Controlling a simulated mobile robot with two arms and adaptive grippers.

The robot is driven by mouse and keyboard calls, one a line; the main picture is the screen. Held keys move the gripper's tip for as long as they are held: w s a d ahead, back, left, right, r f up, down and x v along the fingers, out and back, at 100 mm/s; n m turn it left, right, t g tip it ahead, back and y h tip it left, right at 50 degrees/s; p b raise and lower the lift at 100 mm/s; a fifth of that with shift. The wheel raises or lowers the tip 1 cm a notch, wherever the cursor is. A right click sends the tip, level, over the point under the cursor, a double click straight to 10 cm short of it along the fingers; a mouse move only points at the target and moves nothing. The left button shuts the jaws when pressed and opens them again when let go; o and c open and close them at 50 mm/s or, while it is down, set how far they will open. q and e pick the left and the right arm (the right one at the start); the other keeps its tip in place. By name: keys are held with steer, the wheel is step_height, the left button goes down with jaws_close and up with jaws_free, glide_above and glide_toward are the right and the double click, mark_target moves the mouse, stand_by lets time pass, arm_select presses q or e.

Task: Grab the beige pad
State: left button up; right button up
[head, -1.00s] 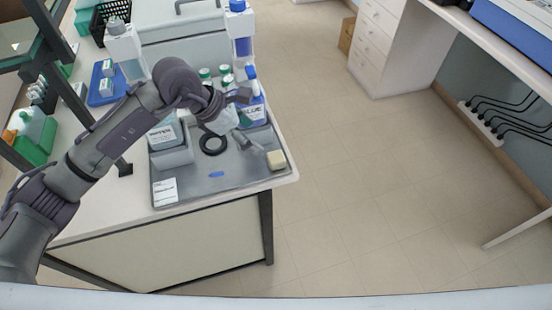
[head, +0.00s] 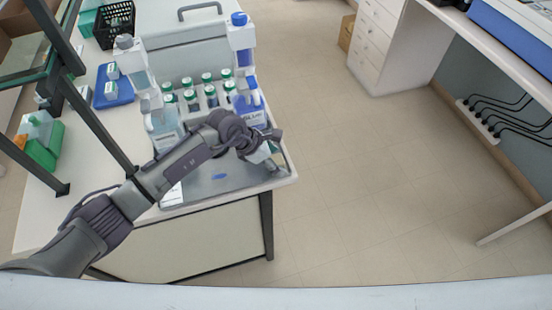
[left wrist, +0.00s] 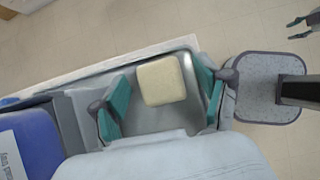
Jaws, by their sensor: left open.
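The beige pad (left wrist: 161,81) is a small block with rounded corners, lying on the grey metal tray near its edge in the left wrist view. My left gripper (left wrist: 163,92) is open, with one teal fingertip on each side of the pad and a visible gap on both sides. In the head view my left gripper (head: 270,160) is over the tray's right front corner and hides the pad.
The grey tray (head: 225,180) sits at the counter's front right corner. Blue-labelled bottles (head: 249,104) and several green-capped jars (head: 207,78) stand behind my left arm. A blue tray (head: 120,92) lies at the left. The floor to the right is open.

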arm_select(q)
steer(key=shift+d+f, duration=0.1)
steer(key=shift+f, duration=0.1)
steer(key=c, duration=1)
steer(key=shift+o, duration=0.2)
steer(key=shift+r, duration=0.1)
